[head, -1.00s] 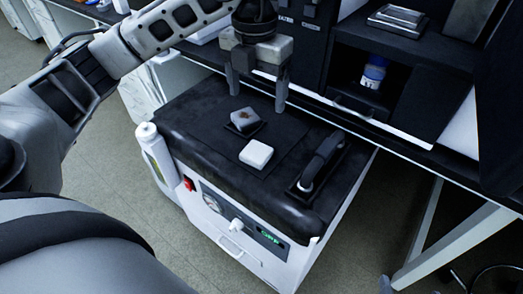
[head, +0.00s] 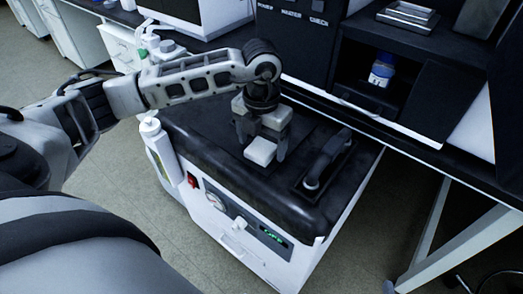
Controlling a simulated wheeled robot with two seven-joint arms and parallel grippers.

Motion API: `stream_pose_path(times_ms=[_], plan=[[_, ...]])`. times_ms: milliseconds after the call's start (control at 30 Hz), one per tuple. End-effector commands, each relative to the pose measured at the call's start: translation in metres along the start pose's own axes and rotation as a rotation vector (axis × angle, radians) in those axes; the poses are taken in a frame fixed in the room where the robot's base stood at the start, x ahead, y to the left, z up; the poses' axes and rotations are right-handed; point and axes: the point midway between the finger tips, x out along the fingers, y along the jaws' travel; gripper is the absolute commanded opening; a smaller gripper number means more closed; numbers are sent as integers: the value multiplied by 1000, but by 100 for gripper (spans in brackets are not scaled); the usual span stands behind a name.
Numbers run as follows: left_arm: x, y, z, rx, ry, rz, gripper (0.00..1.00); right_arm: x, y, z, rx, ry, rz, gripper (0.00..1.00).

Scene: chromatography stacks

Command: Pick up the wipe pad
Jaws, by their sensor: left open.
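The white pad (head: 260,152), which looks like the wipe pad, lies flat on the black top of the white cabinet unit. My left gripper (head: 262,147) points down over it, open, with one finger on each side of the pad. I cannot tell whether the fingers touch it. The small grey block on a dark square, seen earlier just behind the pad, is now hidden by the gripper. My right gripper is not in view.
A black handle (head: 327,158) stands up on the cabinet top (head: 205,150) to the right of the pad. A white cylinder (head: 155,145) is at its left edge. A dark bench with a blue-capped bottle (head: 382,69) is behind.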

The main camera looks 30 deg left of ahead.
Motion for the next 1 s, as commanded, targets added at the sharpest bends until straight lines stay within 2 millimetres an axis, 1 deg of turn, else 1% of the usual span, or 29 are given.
stream_pose_path(times_ms=[33,100,300,333,367,400,467,500,833,1000], plan=[[5,0,0,0,0,-1,80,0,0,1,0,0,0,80],[8,0,0,1,-1,0,80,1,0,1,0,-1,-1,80],[8,0,0,1,-1,0,80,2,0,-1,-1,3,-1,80],[8,0,0,1,-1,0,74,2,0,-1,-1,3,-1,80],[8,0,0,1,-1,0,66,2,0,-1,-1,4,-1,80],[8,0,0,1,-1,0,55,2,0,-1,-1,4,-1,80],[8,0,0,1,-1,0,38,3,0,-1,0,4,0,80],[8,0,0,1,-1,0,32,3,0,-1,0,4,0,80],[6,0,0,0,-2,-1,32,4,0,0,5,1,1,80],[-7,0,1,0,-4,-1,32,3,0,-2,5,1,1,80]])
